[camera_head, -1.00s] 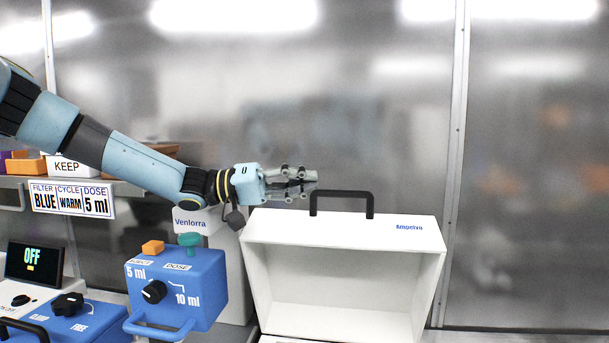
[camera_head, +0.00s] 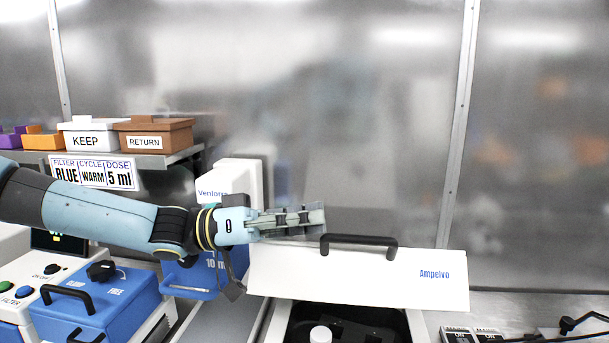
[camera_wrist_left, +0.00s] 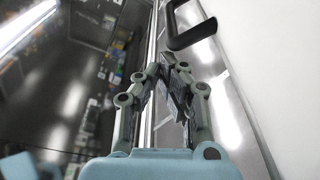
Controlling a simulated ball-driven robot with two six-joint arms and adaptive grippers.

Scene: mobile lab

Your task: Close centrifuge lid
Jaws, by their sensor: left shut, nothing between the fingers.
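The centrifuge lid (camera_head: 350,282) is white, marked Ampelvo, with a black handle (camera_head: 360,241) on its upper edge. It is raised, and the dark inside of the centrifuge (camera_head: 372,328) shows below it with a white cap (camera_head: 320,334). My left gripper (camera_head: 312,217) is shut and empty, just left of the handle and above the lid's left end. In the left wrist view the shut fingers (camera_wrist_left: 176,82) are below the handle (camera_wrist_left: 190,25), with the lid (camera_wrist_left: 285,70) on the right. Contact with the lid cannot be told. My right gripper is not in view.
Blue devices (camera_head: 100,302) stand at the lower left. A white Venlorra device (camera_head: 240,178) stands behind my left arm. A shelf with a KEEP box (camera_head: 90,140) and a RETURN box (camera_head: 152,137) is at the left. Black items lie at the lower right.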

